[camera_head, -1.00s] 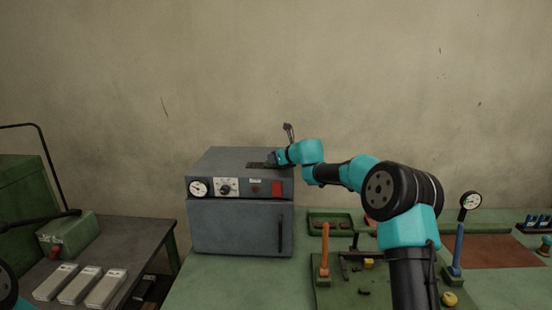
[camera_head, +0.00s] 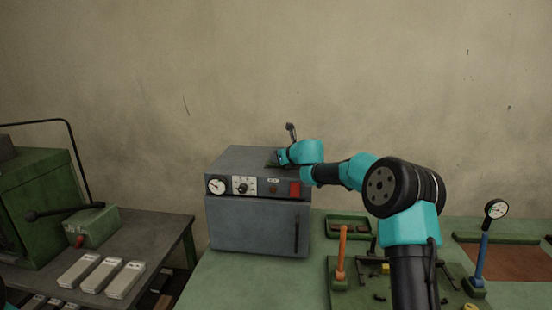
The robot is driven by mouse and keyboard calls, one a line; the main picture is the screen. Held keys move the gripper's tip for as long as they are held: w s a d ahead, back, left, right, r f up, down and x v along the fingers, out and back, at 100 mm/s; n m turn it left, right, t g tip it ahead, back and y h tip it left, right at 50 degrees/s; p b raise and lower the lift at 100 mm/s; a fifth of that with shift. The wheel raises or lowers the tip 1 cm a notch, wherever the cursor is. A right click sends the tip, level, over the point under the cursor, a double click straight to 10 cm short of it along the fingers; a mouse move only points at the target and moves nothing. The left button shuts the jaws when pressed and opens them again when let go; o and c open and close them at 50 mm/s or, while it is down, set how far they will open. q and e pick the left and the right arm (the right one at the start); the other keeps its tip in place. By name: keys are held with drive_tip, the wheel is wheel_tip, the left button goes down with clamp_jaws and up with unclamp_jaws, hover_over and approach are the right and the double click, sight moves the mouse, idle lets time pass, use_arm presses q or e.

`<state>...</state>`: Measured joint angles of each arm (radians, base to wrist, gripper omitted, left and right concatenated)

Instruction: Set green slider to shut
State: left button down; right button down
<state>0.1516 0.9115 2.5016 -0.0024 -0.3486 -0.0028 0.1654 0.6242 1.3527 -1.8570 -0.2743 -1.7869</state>
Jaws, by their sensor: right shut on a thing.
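A grey box-shaped unit (camera_head: 258,226) with a dial, a knob and a red panel on its front stands on the green bench. The green slider (camera_head: 271,165) is on the unit's top, mostly hidden by my right gripper; only a small dark green bit shows, and its setting cannot be read. My right gripper (camera_head: 277,160) is low over the top face toward its right side and is shut on the slider. The fingertips are small and partly hidden. My left gripper is out of view.
At left, a green machine (camera_head: 45,205) and several pale blocks (camera_head: 102,272) rest on another table. The wall behind is bare.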

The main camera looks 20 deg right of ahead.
drive_tip(key=shift+w+a, duration=0.15)
drive_tip(key=shift+a, duration=0.2)
drive_tip(key=shift+r, duration=0.1)
drive_tip(key=c, duration=0.9)
unclamp_jaws()
drive_tip(key=shift+a, duration=0.1)
drive_tip(key=shift+v, duration=8.65)
drive_tip(key=shift+a, duration=0.15)
